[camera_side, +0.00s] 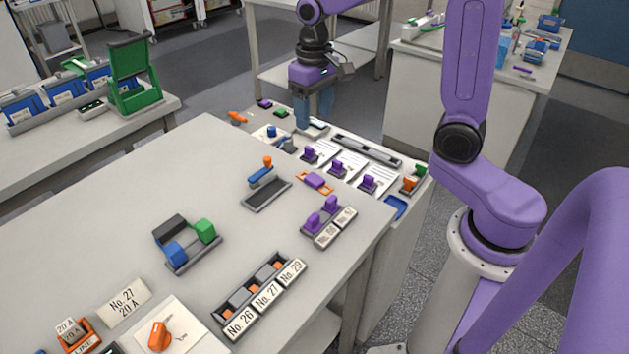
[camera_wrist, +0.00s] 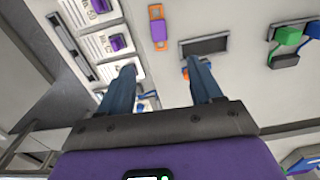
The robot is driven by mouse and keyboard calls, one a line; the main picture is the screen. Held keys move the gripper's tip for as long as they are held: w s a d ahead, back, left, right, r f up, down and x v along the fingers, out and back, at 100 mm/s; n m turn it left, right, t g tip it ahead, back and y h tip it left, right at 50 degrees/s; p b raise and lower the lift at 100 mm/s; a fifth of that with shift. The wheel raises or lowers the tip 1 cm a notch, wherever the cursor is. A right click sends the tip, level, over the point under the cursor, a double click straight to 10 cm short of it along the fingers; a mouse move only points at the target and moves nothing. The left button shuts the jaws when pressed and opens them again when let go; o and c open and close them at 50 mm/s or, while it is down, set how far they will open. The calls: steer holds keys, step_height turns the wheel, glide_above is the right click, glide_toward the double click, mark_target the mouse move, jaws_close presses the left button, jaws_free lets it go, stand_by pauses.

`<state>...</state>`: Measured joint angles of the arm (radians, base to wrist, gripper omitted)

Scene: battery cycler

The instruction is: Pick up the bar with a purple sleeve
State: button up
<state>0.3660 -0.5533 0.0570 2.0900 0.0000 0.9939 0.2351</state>
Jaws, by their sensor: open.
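The bar with a purple sleeve (camera_side: 315,181) lies flat on the pale table near its right edge, with orange ends showing on both sides of the sleeve. It also shows in the wrist view (camera_wrist: 158,29), at the top middle, beyond my fingertips. My gripper (camera_side: 314,121) has blue fingers pointing down over the far end of the work area, behind and apart from the bar. In the wrist view my gripper (camera_wrist: 162,68) is open, with nothing between its fingers.
Purple clips on white cards (camera_side: 338,168) stand between my gripper and the bar. A grey tray with a blue-and-orange lever (camera_side: 262,175) is left of the bar. A purple two-post block (camera_side: 322,215) stands nearer the camera.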

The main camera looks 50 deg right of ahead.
glide_above(315, 178)
steer(key=f, duration=1.2)
steer(key=shift+w+d+f, duration=0.1)
steer(key=shift+w, duration=0.1)
steer(key=shift+s+f, duration=0.2)
steer(key=shift+f, duration=2.4)
steer(key=shift+c, duration=0.4)
jaws_close()
